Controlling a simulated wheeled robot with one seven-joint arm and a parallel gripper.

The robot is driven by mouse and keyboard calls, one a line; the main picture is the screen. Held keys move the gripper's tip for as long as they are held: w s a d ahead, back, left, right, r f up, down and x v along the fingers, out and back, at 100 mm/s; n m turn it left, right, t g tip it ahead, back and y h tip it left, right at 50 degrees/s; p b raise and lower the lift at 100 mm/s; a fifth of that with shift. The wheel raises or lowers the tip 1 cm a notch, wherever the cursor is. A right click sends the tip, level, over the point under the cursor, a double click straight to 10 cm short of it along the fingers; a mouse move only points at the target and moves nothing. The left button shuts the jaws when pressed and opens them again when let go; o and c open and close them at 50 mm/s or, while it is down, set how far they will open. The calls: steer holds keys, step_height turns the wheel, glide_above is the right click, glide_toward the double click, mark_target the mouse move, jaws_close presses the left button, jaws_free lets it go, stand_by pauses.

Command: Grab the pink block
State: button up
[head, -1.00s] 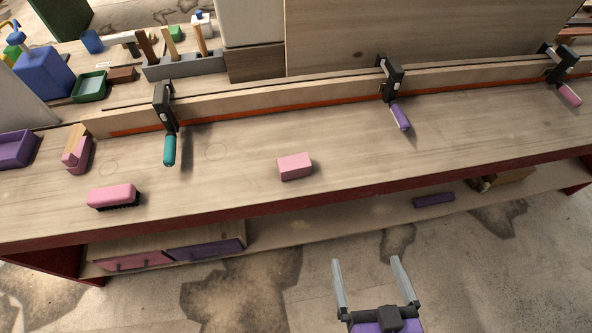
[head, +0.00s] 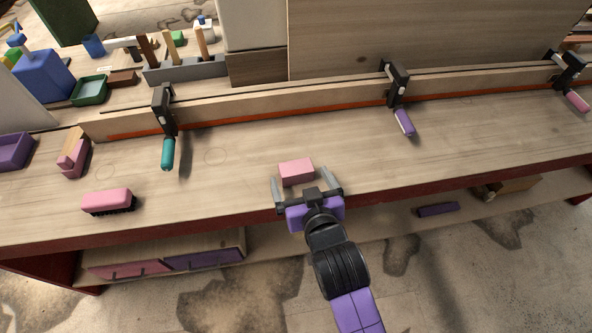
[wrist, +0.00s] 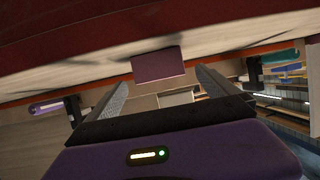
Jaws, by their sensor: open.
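The pink block (head: 296,172) lies on the wooden workbench (head: 350,165) near its front edge, in the middle of the head view. My gripper (head: 305,186) is open, its two pale fingers at the left and right of the block in that view. The wrist view also shows the pink block (wrist: 158,66), ahead of and between the open fingers (wrist: 160,88). Nothing is held. Whether the fingers touch the block cannot be told.
A pink brush (head: 107,200) and a pink-and-wood tool (head: 73,153) lie to the left. Clamps with teal (head: 168,153), purple (head: 404,122) and pink (head: 578,101) handles hold a curved wooden strip (head: 270,103) behind the block. The bench around the block is clear.

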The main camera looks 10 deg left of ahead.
mark_target(298, 174)
steer(key=x, duration=0.5)
steer(key=shift+p, duration=0.3)
steer(key=c, duration=1.5)
steer(key=shift+r, duration=0.1)
